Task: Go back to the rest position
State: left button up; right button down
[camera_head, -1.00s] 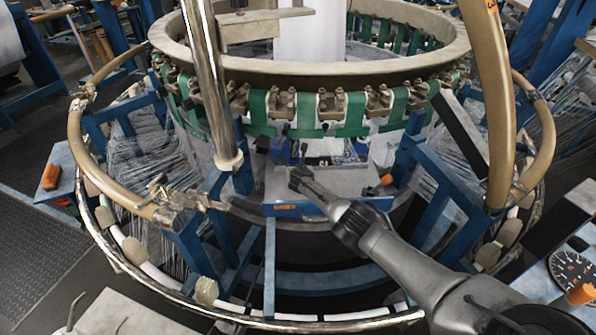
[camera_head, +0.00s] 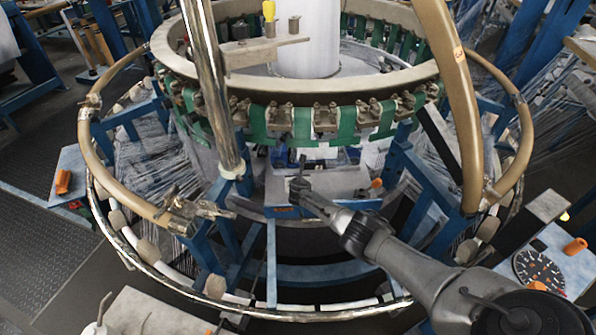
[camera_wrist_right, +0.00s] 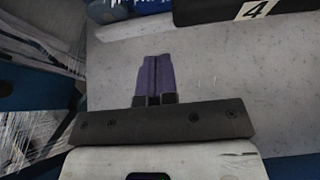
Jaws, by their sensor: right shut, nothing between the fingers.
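The right arm comes in from the lower right of the head view. My right gripper (camera_head: 299,183) is in front of the loom, by the small grey shelf with the blue front edge (camera_head: 322,182). In the right wrist view, the dark purple fingers of my right gripper (camera_wrist_right: 154,62) are shut together with nothing between them. Behind them is a pale grey surface (camera_wrist_right: 205,60). I cannot tell whether the fingertips touch it. My left gripper is not in view.
The circular loom's ring (camera_head: 300,88) with green straps stands behind the gripper. A tan curved tube (camera_head: 455,110) and a chrome post (camera_head: 212,90) flank it. A block labelled 4 (camera_wrist_right: 225,10) is near the fingers. A side table with a dial (camera_head: 539,272) stands at right.

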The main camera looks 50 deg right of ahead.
jog(key=shift+p+v, duration=0.8)
jog(key=shift+v, duration=0.15)
jog(key=shift+a+r, duration=0.1)
jog(key=shift+r, duration=0.05)
jog(key=shift+s, duration=0.1)
